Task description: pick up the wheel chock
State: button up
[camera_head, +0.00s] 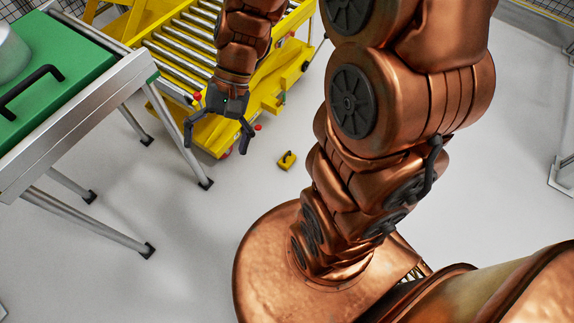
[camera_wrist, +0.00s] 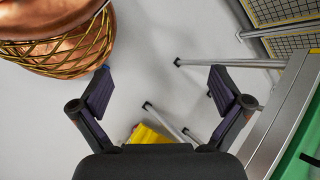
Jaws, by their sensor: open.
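The wheel chock (camera_head: 287,160) is a small yellow block with a dark part on top. It lies on the grey floor, right of the yellow roller cart's near end in the head view. My gripper (camera_head: 217,146) is open and empty, pointing down over the near end of the cart, left of the chock and apart from it. In the wrist view my gripper (camera_wrist: 158,80) shows both fingers spread with floor between them. A yellow piece (camera_wrist: 148,135) with a bit of red shows by the palm there; I cannot tell whether it is the cart or the chock.
The yellow roller cart (camera_head: 185,49) stands behind my gripper. A metal-legged table (camera_head: 82,120) with a green top (camera_head: 65,65) is at the left, and its edge (camera_wrist: 287,118) is at the right in the wrist view. The floor around the chock is clear.

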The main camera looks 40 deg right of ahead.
jog(key=w+d+f+m+t+y+b, duration=0.3)
jog(key=w+f+m+b, duration=0.3)
jog(key=w+f, duration=0.5)
jog(key=w+d+f+m+t+y+b, duration=0.35)
jog(key=w+f+b, duration=0.5)
jog(key=f, duration=0.55)
jog(key=m+t+h+b, duration=0.6)
jog(key=m+t+b, duration=0.3)
jog(key=m+b, duration=0.6)
send_over(290, 160)
jog(key=a, duration=0.4)
notch_tip(290, 160, down, 42)
jog(key=s+d+f+m+h, duration=0.1)
jog(key=f, duration=0.2)
jog(key=s+d+f+m+h+b, duration=0.1)
jog(key=s+d+f, duration=0.1)
jog(key=f, duration=0.1)
jog(key=s+d+f+m+h+b, duration=0.1)
jog(key=s+d+f, duration=0.1)
jog(key=f, duration=0.2)
jog(key=shift+d+t, duration=0.25)
jog(key=shift+w+f+b, duration=0.15)
jog(key=shift+f+b, duration=0.15)
jog(key=shift+b, duration=0.15)
jog(key=b+x, duration=0.4)
jog(key=x, duration=0.2)
jog(key=shift+w+f, duration=0.1)
jog(key=shift+w+a, duration=0.15)
jog(key=shift+w, duration=0.2)
jog(key=shift+c, duration=0.3)
